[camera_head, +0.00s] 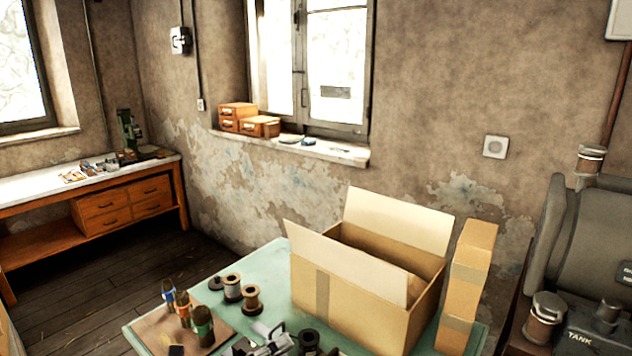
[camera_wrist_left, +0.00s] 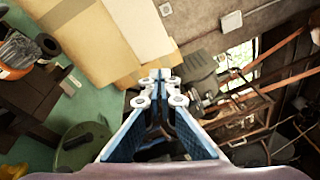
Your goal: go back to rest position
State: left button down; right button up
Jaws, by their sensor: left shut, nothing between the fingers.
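My left gripper (camera_wrist_left: 160,78) shows in the left wrist view, with its two blue-and-grey fingers reaching up from the bottom edge. The fingertips are together and nothing shows between them. Beyond the tips, the wrist view shows an open cardboard box (camera_wrist_left: 85,38) at the upper left, over a green surface. In the head view, a grey metal shape (camera_head: 264,343) sits at the bottom edge, partly cut off; I cannot tell for sure what it is. My right gripper is in neither view.
An open cardboard box (camera_head: 360,305) and an upright narrow carton (camera_head: 468,280) stand on the green table (camera_head: 262,262). Spools (camera_head: 251,298) and several small bottles (camera_head: 203,327) stand left of them. Dark machinery with a tank (camera_head: 590,250) is at the right. A wooden bench (camera_head: 95,190) stands back left.

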pick_arm(q)
jog(key=w+a+r+n+t+y, duration=0.2)
jog(key=a+r+n+t+y, duration=0.3)
jog(key=a+n+t+y, duration=0.8)
jog(key=s+a+f+n+g+y, duration=0.2)
jog(key=a+f+n+g, duration=0.25)
jog(key=f+n, duration=0.25)
jog(key=s+a+f+n+g+y, duration=0.3)
jog(key=f+n+g, duration=0.3)
jog(key=f+n, duration=0.1)
jog(key=s+d+f+n+g+h, duration=0.2)
jog(key=s+d+f+g, duration=0.25)
jog(key=s+f, duration=0.5)
jog(key=s+d+f+n+g+h, duration=0.25)
jog(key=s+f+g, duration=0.4)
jog(key=s, duration=0.55)
notch_tip(320, 180, down, 31)
jog(key=s+b, duration=0.3)
jog(key=b, duration=0.1)
jog(key=s+a+f+m+g+b, duration=0.1)
jog(key=s+a+f+g+b, duration=0.1)
jog(key=s+f, duration=1.4)
jog(key=shift+a+f+y, duration=0.35)
jog(key=shift+a+f, duration=0.25)
